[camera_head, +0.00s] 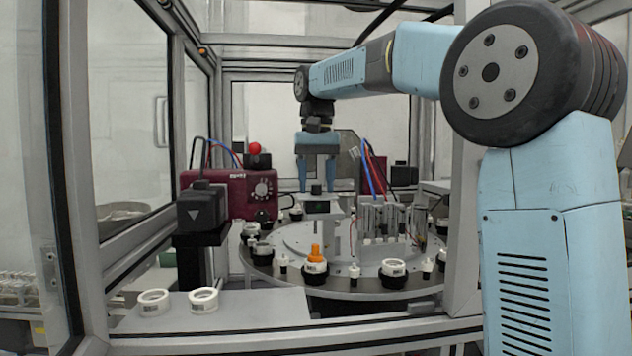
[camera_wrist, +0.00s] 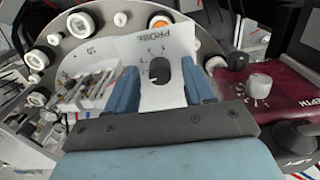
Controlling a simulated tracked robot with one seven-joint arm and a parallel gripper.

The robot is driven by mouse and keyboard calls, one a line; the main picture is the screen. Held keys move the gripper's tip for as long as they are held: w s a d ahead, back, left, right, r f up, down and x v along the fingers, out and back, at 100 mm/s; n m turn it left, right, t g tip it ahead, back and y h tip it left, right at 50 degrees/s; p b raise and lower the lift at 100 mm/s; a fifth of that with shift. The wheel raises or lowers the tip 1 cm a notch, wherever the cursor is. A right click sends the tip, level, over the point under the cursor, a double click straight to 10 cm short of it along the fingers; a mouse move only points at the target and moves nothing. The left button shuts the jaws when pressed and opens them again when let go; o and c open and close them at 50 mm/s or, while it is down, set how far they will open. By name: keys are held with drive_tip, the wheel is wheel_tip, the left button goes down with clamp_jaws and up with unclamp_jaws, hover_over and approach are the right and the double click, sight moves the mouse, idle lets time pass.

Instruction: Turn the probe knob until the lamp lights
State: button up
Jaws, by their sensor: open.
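The probe knob (camera_wrist: 159,73) is a dark round knob on a white plate marked PROBE (camera_wrist: 152,45). In the head view the knob (camera_head: 316,187) shows small and dark below my arm's end. My gripper (camera_head: 317,190) points straight down with its two blue fingers apart, one on each side of the knob. In the wrist view my gripper (camera_wrist: 160,82) also has a finger left and right of the knob, with gaps showing. Whether the fingertips are level with the knob is hard to tell. A red dome (camera_head: 254,148) stands above the maroon box; I cannot tell whether it is the lamp.
The maroon box (camera_head: 214,190) with a pale dial stands left of my gripper; its DEPTH knob (camera_wrist: 260,83) shows in the wrist view. A round turntable (camera_head: 340,291) carries several caps and pegs. Two white rings (camera_head: 203,299) lie on the front-left shelf. Frame posts surround the cell.

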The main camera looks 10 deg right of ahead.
clamp_jaws()
idle(0.6)
drive_tip(key=n, duration=0.3)
drive_tip(key=shift+n, duration=2.3)
unclamp_jaws()
